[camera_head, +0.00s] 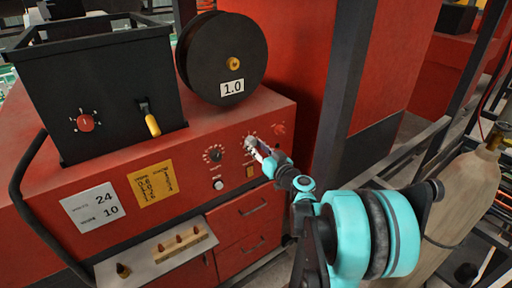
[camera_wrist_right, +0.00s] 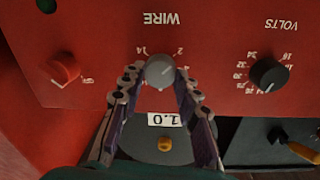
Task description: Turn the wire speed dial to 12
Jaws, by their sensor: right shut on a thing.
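The wire speed dial is a round grey knob (camera_wrist_right: 160,72) on the red panel, under the upside-down label WIRE in the right wrist view. The numbers 14 and 2 show beside it; the other numbers are hidden by the fingers, and I cannot tell its setting. In the head view the dial (camera_head: 250,142) is partly hidden by my gripper. My right gripper (camera_wrist_right: 160,80) has one finger on each side of the knob and is shut on it. It also shows in the head view (camera_head: 260,150), at the panel. My left gripper is not in view.
The black volts dial (camera_head: 213,154) is left of the wire dial, and a red knob (camera_head: 278,128) is to its right. A wire spool (camera_head: 210,55) labelled 1.0 stands above. A white card (camera_head: 95,206) shows 24 and 10. A shelf (camera_head: 140,262) holds small tips.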

